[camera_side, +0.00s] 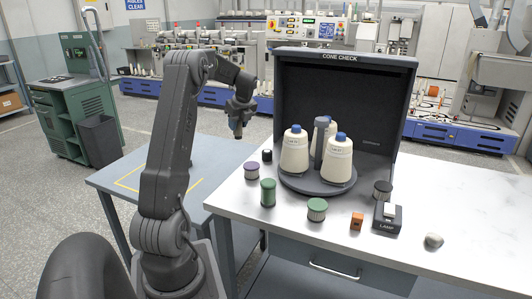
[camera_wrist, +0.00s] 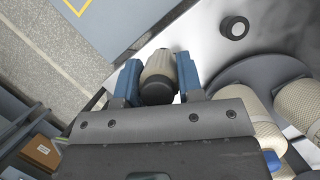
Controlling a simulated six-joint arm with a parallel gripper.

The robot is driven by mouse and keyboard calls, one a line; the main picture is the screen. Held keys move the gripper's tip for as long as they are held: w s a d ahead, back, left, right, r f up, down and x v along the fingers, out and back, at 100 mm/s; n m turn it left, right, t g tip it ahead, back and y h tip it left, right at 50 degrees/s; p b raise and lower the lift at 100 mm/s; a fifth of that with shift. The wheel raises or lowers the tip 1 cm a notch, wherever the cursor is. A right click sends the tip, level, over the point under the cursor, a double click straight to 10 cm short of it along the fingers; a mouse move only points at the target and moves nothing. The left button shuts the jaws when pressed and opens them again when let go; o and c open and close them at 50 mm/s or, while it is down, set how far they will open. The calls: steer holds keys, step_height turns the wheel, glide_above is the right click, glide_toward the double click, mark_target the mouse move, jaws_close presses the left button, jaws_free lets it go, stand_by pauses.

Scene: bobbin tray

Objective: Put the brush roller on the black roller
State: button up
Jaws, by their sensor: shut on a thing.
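My gripper (camera_wrist: 157,80) shows its blue fingers on either side of a roller with a pale beige body and dark end, which I take as the brush roller (camera_wrist: 160,62). It is shut on this roller. In the side view my gripper (camera_side: 238,127) hangs in the air left of the white bench, and the held roller is hard to make out. A small black roller (camera_side: 267,155) stands on the bench's left part, right of and below my gripper in the picture. It also shows in the wrist view (camera_wrist: 234,27), up and right of the held roller, apart from it.
A purple-topped roller (camera_side: 251,171), a green cylinder (camera_side: 268,193) and a green-topped roller (camera_side: 317,210) stand near the front. Yarn cones (camera_side: 294,155) stand on a round grey tray (camera_side: 293,184).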

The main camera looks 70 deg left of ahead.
steer(key=w+a+r, duration=0.1)
steer(key=a, duration=0.5)
steer(key=m, duration=0.1)
glide_above(267, 151)
step_height(267, 151, down, 7)
steer(key=shift+f, duration=1.8)
steer(key=shift+f, duration=0.1)
steer(key=o, duration=0.9)
